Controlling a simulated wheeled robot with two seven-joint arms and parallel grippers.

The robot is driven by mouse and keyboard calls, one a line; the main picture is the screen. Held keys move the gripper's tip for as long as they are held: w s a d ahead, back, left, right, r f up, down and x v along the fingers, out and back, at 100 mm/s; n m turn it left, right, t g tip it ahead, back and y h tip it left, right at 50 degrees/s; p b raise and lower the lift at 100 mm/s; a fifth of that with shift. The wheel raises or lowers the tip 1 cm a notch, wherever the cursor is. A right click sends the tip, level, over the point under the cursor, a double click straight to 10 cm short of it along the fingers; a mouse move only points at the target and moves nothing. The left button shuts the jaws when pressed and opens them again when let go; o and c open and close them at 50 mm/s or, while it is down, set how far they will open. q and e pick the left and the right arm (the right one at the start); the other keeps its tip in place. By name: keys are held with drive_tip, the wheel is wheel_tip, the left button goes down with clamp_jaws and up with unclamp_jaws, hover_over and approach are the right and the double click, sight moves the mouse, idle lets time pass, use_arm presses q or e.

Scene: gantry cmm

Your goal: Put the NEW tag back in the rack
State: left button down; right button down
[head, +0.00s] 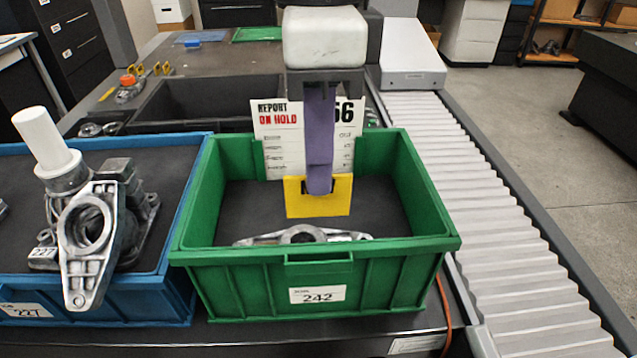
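My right gripper (319,188) hangs over the green crate (230,283), its purple finger pointing down. It looks shut on a yellow tag (336,205), which hangs upright above the crate's dark floor. The finger covers most of the tag's dark lettering, and the far finger is hidden. A metal casting (300,236) lies in the crate, partly behind its front wall. I cannot clearly make out the rack; small yellow pieces (160,69) stand on the bench at the back left. My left gripper is not in view.
A white card (277,150) reading REPORT ON HOLD stands at the crate's back. A blue crate (180,260) with a large casting (85,235) and white cylinder (45,140) is on the left. A black tray (215,100) lies behind. A ribbed conveyor (480,200) runs along the right.

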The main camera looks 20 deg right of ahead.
drive_tip(key=shift+r+p, duration=1.55)
drive_tip(key=shift+r, duration=0.65)
drive_tip(key=shift+f, duration=0.1)
